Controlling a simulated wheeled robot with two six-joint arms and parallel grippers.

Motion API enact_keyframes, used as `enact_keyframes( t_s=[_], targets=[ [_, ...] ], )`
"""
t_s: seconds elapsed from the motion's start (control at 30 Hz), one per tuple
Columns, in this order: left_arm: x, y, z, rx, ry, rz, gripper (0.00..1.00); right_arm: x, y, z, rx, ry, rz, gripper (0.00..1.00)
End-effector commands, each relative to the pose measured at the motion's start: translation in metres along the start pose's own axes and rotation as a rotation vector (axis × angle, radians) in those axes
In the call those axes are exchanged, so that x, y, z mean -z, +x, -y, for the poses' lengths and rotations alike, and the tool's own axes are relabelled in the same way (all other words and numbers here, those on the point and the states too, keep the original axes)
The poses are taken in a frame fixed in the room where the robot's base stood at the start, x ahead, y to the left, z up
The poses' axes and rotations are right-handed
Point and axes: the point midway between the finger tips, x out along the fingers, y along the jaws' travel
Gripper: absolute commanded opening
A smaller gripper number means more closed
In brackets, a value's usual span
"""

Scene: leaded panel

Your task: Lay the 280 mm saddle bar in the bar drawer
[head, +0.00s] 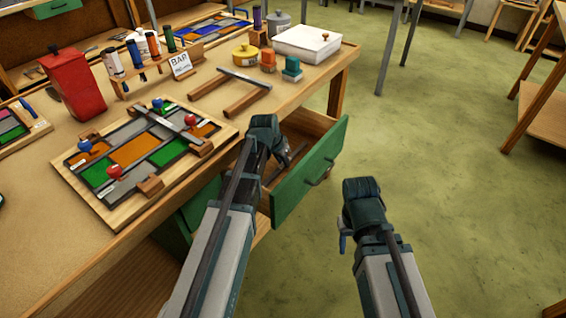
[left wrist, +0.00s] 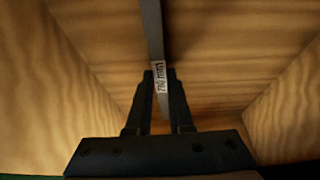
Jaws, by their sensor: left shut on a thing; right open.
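My left gripper (left wrist: 160,85) is shut on a flat grey metal bar (left wrist: 152,30), with a small white label that ends in "mm"; I cannot read its number surely. The bar is inside or just over the open wooden drawer (left wrist: 80,75), between its side walls. I cannot tell if it touches the drawer floor. In the head view the left gripper (head: 264,128) is at the drawer's table side, and the drawer's green front (head: 310,172) is pulled out. My right gripper (head: 362,192) is open and empty over the floor, right of the drawer.
Another metal bar (head: 243,77) lies across two wooden strips on the bench (head: 225,105). A leaded panel (head: 135,150) with a bar across it is at left. A "BAR" card (head: 180,64), a red bin (head: 73,85) and a white box (head: 306,42) stand behind.

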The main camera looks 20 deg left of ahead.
Motion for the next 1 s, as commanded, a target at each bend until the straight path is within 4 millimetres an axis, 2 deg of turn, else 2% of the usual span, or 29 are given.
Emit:
enact_keyframes(
  t_s=[0.1,0.13,0.27,0.7,0.87,1.0],
  targets=[
    [-0.001,0.004,0.0,0.0,0.0,-0.001,0.0,0.0,0.004,0.0,0.0,0.0,0.0,0.5],
    [-0.001,0.003,0.0,0.0,0.0,0.0,0.25,0.0,0.003,0.0,0.0,0.0,0.0,0.5],
    [-0.001,0.002,0.0,0.0,0.0,0.0,0.48,0.0,0.003,0.0,0.0,0.0,0.0,0.5],
    [0.001,-0.002,0.0,0.0,0.0,0.0,0.5,0.0,-0.002,0.0,0.0,0.0,0.0,0.5],
    [0.001,-0.014,0.0,0.0,0.0,0.0,0.5,-0.001,-0.013,-0.001,0.0,0.0,0.0,0.5],
    [0.002,-0.032,-0.001,0.0,0.0,0.0,0.5,-0.002,-0.03,-0.003,0.0,0.0,0.0,0.5]
  ],
)
